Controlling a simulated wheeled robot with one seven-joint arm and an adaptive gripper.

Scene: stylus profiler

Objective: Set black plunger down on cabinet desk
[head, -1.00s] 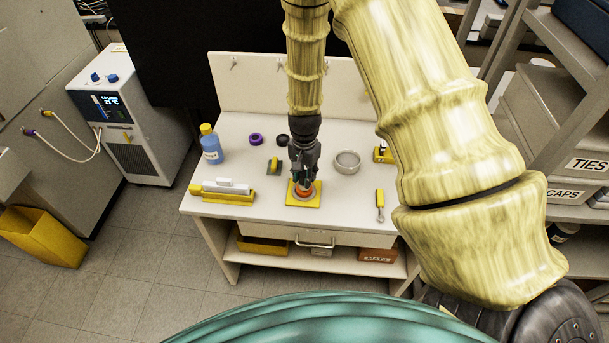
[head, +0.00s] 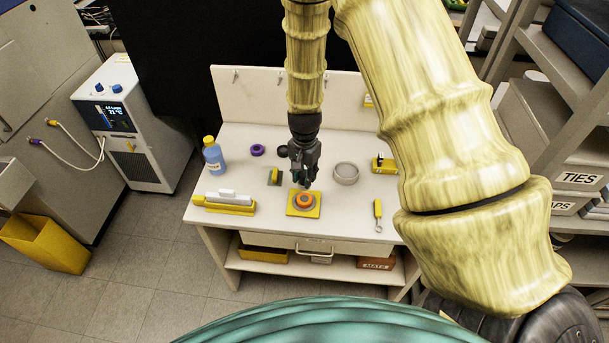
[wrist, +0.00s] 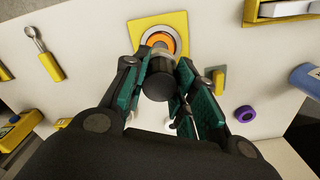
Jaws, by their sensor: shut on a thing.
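My gripper (head: 306,176) points down over the cabinet desk (head: 240,143), just above and behind an orange ring on a yellow square base (head: 291,211). In the wrist view my gripper (wrist: 160,88) is shut on the black plunger (wrist: 158,82), a short dark cylinder between the green-padded fingers. Its far end overlaps the orange ring (wrist: 149,41) in that view, and I cannot tell the gap there. In the head view the plunger is hard to make out among the dark fingers.
A black round item (head: 282,151) is partly hidden behind my gripper. Bare desk lies between them.

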